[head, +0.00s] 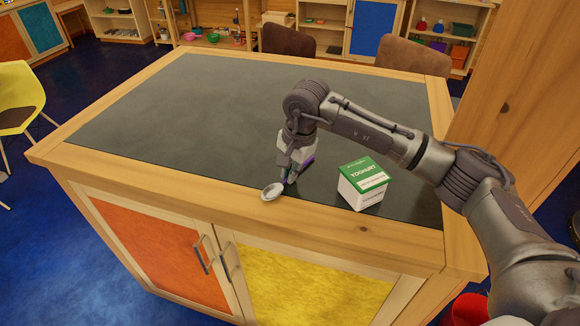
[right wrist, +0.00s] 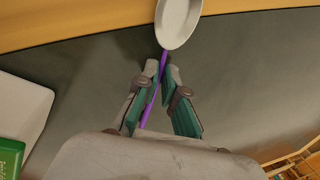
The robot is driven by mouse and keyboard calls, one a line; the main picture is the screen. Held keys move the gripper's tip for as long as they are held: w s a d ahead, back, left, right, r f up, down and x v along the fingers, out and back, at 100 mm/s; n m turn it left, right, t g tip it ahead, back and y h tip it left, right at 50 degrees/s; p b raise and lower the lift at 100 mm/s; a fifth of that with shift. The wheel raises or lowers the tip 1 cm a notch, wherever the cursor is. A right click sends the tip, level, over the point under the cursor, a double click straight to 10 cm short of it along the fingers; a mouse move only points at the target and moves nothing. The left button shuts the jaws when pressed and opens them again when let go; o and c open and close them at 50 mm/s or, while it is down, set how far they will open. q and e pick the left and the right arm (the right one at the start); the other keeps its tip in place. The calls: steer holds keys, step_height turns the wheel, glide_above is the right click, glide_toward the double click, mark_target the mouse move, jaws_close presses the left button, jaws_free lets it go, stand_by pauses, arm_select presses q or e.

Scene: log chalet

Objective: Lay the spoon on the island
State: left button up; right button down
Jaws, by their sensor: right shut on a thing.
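The spoon has a pale bowl (head: 271,192) and a purple handle. My right gripper (head: 289,178) is shut on the handle, low over the dark top of the island (head: 190,110), near its front edge. The bowl points toward the front and shows over the wooden border. I cannot tell whether the spoon touches the surface. In the right wrist view the spoon bowl (right wrist: 179,22) is at the top, and the purple handle runs down between the fingers of my right gripper (right wrist: 163,78). My left gripper is not in view.
A yoghurt box (head: 363,184) with a green top stands on the island just right of my right gripper. The left and back of the island top are clear. Two brown chairs (head: 288,40) stand behind it, and a yellow chair (head: 16,98) stands at the left.

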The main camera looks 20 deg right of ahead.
steer(key=shift+f, duration=0.1)
steer(key=c, duration=1.3)
jaws_free()
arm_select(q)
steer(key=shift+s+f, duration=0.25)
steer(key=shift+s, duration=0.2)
arm_select(e)
steer(key=shift+r, duration=0.25)
steer(key=shift+r+b, duration=0.25)
steer(key=shift+b, duration=0.1)
arm_select(q)
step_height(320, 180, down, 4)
steer(key=b, duration=0.3)
steer(key=shift+b, duration=0.35)
arm_select(e)
steer(key=r, duration=0.3)
steer(key=s+r, duration=0.1)
steer(key=r, duration=0.3)
steer(key=s+d+r, duration=0.1)
steer(key=r, duration=0.3)
steer(key=shift+d, duration=0.1)
